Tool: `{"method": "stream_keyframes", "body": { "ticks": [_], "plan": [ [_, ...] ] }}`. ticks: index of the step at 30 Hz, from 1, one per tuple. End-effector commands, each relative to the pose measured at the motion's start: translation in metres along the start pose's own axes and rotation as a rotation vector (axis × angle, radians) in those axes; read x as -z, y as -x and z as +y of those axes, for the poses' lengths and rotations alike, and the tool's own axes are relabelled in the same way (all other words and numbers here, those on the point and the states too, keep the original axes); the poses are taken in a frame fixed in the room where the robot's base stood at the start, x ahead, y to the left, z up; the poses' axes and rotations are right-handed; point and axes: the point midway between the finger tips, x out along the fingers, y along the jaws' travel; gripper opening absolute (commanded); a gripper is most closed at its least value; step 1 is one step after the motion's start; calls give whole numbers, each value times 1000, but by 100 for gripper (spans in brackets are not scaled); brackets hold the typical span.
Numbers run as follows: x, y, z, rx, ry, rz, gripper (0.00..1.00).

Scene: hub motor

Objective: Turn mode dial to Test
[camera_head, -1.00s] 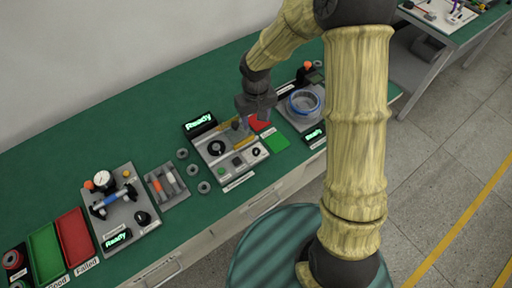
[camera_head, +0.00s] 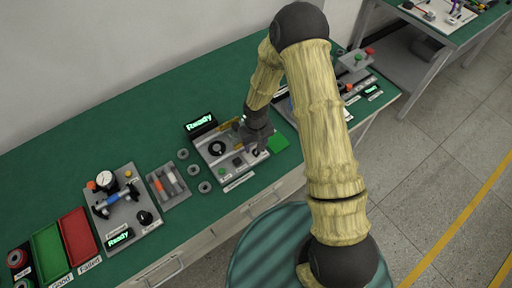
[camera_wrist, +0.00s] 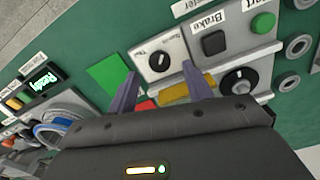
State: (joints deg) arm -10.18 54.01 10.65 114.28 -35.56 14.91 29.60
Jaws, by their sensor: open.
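The mode dial (camera_wrist: 160,62) is a small black knob with a white mark on a pale plate, in the upper middle of the wrist view. Two small labels stand above it; the left one may read Test, but they are too blurred to be sure. I cannot tell for certain which label the mark points at. My gripper (camera_wrist: 163,84) is open. Its two purple-grey fingers lie to either side below the dial in the wrist view, with no clear contact. In the head view my gripper (camera_head: 258,146) hangs over the right part of the grey station (camera_head: 222,172) and mostly hides the dial.
Next to the dial are a black Brake button (camera_wrist: 213,42), a green Start button (camera_wrist: 263,22) and a larger black knob (camera_wrist: 238,80). A green pad (camera_wrist: 108,76) lies left of the dial. A Ready display (camera_head: 200,122) stands behind the station. Several grey rings lie left of it.

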Motion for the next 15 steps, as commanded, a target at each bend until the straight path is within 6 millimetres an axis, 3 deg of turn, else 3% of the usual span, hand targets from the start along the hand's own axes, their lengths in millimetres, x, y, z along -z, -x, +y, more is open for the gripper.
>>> {"method": "stream_keyframes", "body": {
  "ticks": [6, 15],
  "plan": [
    [0, -27, 0, 0, 2, -1, 50],
    [0, -34, 0, 0, 0, 1, 50]
  ]
}}
